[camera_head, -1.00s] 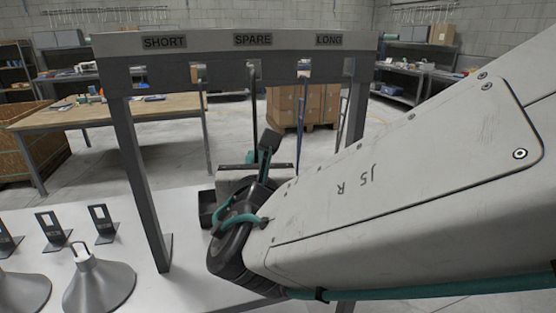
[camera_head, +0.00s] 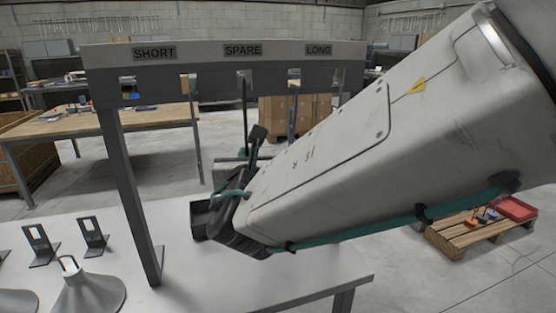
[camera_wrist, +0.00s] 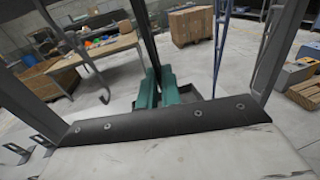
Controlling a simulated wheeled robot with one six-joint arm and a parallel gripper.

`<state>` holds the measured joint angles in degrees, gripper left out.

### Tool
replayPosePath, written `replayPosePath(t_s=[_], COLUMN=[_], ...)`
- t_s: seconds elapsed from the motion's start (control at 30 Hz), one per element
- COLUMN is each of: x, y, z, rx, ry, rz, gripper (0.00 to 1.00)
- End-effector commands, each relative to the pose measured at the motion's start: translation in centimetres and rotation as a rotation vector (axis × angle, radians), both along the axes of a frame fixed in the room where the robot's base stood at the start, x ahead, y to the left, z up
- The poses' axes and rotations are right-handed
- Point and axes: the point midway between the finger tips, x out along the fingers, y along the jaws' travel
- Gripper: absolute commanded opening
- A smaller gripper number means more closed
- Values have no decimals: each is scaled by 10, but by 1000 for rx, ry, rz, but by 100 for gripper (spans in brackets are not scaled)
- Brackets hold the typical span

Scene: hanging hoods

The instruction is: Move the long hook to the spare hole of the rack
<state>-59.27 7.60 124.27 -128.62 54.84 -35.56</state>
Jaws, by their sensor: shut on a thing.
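The rack (camera_head: 215,92) is a grey frame with SHORT, SPARE and LONG labels above holes in its top beam. A dark straight hook (camera_head: 244,105) stands upright below the SPARE label, its top overlapping the hole there. I cannot tell whether it rests in that hole. My gripper (camera_head: 254,152) is shut on its lower part. In the wrist view, the teal fingers (camera_wrist: 157,88) close around the dark rod (camera_wrist: 148,35), whose top is out of frame. A grey hook (camera_head: 195,130) hangs to the left, and a blue hook (camera_head: 292,108) to the right.
The rack's left post (camera_head: 130,190) stands on a white table (camera_head: 190,285). Grey hoods (camera_head: 88,292) and dark slotted brackets (camera_head: 93,236) occupy the table's left side. My arm hides the rack's right side. A wooden bench (camera_head: 60,130) and cardboard boxes (camera_wrist: 190,25) stand behind.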

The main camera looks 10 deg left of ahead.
Motion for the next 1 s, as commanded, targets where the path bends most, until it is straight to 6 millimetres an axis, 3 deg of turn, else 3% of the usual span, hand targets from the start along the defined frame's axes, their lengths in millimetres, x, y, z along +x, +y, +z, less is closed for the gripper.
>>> replayPosePath(t_s=[0.1,1.0], x=[10,15], y=[3,6], z=[0,-1], rx=[-1,0], ry=[-1,0], rz=[-1,1], gripper=[0,0])
